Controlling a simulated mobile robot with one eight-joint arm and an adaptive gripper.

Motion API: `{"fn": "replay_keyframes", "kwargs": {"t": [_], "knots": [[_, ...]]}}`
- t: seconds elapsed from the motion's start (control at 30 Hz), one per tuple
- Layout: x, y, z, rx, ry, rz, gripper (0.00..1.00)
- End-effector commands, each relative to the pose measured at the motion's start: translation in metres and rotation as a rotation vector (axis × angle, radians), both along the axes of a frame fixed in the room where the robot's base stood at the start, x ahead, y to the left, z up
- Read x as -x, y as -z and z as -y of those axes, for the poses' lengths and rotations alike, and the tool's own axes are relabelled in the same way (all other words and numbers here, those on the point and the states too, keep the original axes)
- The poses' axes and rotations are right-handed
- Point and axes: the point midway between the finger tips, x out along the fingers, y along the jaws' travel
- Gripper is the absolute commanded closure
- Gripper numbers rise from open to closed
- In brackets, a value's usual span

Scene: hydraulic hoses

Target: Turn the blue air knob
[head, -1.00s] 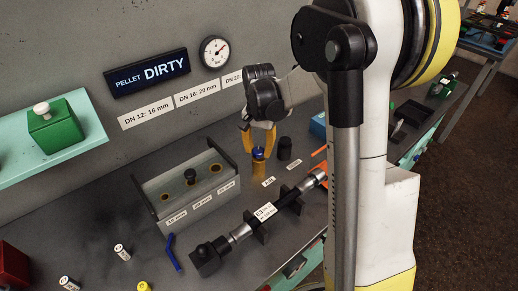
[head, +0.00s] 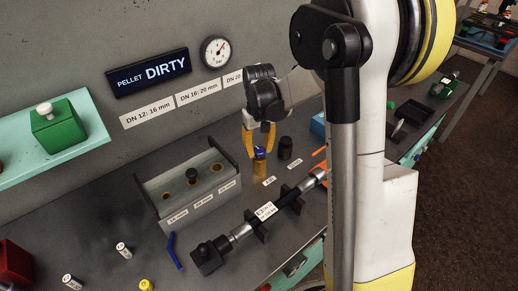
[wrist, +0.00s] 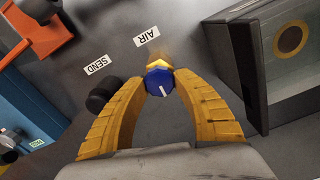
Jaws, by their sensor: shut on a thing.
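The blue air knob (wrist: 160,81) has a white pointer line on its top and sits on a yellow-orange post beside the AIR label (wrist: 146,35). It also shows in the head view (head: 259,152) near the middle of the bench. My gripper (wrist: 163,72) has yellow fingers, one on each side of the knob, and is shut on it. In the head view my gripper (head: 260,148) points down over the knob. The fingers partly hide the knob's sides and post.
A black knob (head: 285,148) stands close by, near the SEND label (wrist: 98,65). A grey box with round holes (head: 208,203) is at the left. A black and silver hose tool (head: 243,231) lies in front. The wall is behind.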

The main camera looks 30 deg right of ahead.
Motion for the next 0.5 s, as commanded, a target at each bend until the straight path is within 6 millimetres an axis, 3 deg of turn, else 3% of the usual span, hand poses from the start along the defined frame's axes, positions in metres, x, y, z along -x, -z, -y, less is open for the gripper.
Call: {"fn": "replay_keyframes", "kwargs": {"t": [0.5], "knots": [[0.0004,0.0005,-0.0002,0.0,-0.034,-0.001,0.95]]}}
